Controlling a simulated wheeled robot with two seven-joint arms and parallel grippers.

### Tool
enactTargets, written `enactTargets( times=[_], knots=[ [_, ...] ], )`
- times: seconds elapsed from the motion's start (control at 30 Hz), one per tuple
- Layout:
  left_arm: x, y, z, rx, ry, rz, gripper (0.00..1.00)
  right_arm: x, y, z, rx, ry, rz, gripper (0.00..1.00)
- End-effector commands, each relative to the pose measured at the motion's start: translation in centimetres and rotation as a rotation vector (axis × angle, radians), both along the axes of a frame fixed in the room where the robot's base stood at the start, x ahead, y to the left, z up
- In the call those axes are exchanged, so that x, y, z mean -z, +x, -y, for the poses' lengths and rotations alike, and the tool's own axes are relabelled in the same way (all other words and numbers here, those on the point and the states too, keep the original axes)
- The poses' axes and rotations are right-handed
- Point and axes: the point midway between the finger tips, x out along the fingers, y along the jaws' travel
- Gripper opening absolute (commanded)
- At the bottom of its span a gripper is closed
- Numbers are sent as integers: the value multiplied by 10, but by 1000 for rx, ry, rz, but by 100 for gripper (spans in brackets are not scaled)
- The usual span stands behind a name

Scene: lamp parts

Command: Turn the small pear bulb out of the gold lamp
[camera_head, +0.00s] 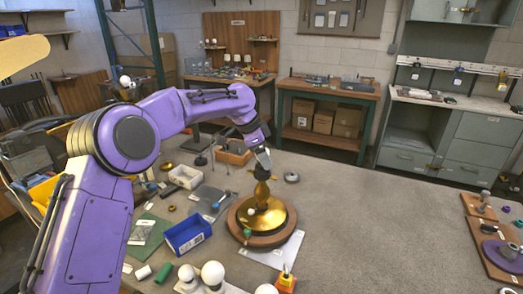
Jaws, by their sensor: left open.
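The gold lamp (264,216) stands upright on a round wooden base on the grey table, near the middle of the camera_head view. Its gold neck rises to just under my left gripper (262,172). My left arm comes in from the left, and the gripper points down at the lamp's top. The jaws are open around or just above the top of the neck; I cannot tell which. I cannot make out the small pear bulb there, as the gripper covers that spot. A small white spot shows on the gold dish, bulb or reflection unclear. My right gripper is not in view.
Wooden boards (497,246) with parts lie far right. The table between is clear.

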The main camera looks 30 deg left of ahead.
Motion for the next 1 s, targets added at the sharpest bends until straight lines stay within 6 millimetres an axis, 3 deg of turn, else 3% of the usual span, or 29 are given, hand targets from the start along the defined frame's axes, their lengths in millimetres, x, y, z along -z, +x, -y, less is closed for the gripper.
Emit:
enactTargets(
  times=[0.03, 0.17, 0.2, 0.27, 0.3, 0.33, 0.5, 1.0],
  knots=[
    [0, 0, 0, 0, 0, 0, 74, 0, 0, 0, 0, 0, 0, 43],
    [0, 0, 0, 0, 0, 0, 31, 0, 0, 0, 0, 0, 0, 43],
    [0, 0, 0, 0, 0, 0, 26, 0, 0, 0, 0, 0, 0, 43],
    [0, 0, 0, 0, 0, 0, 26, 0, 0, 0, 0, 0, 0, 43],
    [0, 0, 0, 0, 0, 0, 34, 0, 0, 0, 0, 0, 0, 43],
    [0, 0, 0, 0, 0, 0, 26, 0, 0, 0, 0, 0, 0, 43],
    [-2, 0, 0, -25, 1, -1, 25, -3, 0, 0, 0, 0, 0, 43],
    [-4, 1, -1, -353, 2, 1, 25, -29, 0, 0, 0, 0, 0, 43]
  ],
)
